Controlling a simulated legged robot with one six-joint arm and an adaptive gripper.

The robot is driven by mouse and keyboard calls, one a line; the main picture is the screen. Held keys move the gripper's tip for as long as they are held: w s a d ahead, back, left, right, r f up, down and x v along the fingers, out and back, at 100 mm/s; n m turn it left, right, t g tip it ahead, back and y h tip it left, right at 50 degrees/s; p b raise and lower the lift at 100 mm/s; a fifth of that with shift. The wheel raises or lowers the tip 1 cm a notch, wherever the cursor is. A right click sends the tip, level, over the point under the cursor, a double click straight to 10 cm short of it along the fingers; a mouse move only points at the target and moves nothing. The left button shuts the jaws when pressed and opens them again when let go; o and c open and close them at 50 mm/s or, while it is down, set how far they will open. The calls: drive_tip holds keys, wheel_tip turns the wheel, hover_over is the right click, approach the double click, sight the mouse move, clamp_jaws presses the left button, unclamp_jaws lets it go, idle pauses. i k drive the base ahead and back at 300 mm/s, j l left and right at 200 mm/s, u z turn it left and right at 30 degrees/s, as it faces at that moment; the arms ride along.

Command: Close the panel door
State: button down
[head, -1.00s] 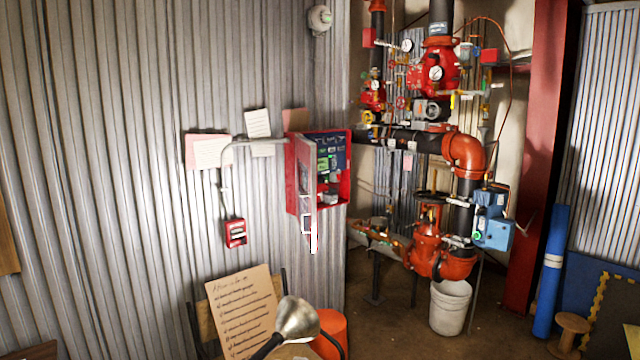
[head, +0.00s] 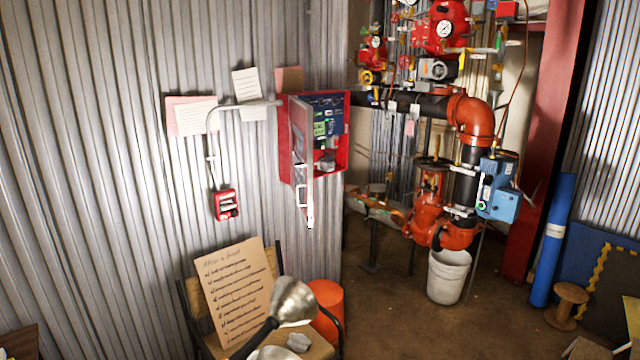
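The red panel box (head: 346,135) is mounted on the corrugated metal wall. Its door (head: 300,135) stands open at the box's left side, swung out towards me and seen nearly edge-on. Inside the box, a dark blue panel (head: 333,108) with a small green display shows to the right of the door. A white handle-like piece (head: 302,196) shows at the door's lower edge; how it is attached is unclear. My gripper is not in view, and nothing visible touches the door.
A chair (head: 322,350) with a handwritten card (head: 230,297) and a silver lamp-like cone (head: 293,300) stands below the panel. An orange bucket (head: 328,295) is beside it. Red and black pipework (head: 470,120) and a white bucket (head: 447,275) stand right. Brown floor (head: 400,300) is open between.

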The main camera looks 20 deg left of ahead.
sight(301, 113)
drive_tip(key=i, duration=1.55)
drive_tip(key=i+u, duration=0.25)
drive_tip(key=u, duration=0.15)
drive_tip(key=i+l+u, duration=0.15)
drive_tip(key=u, duration=0.3)
drive_tip(key=i, duration=0.1)
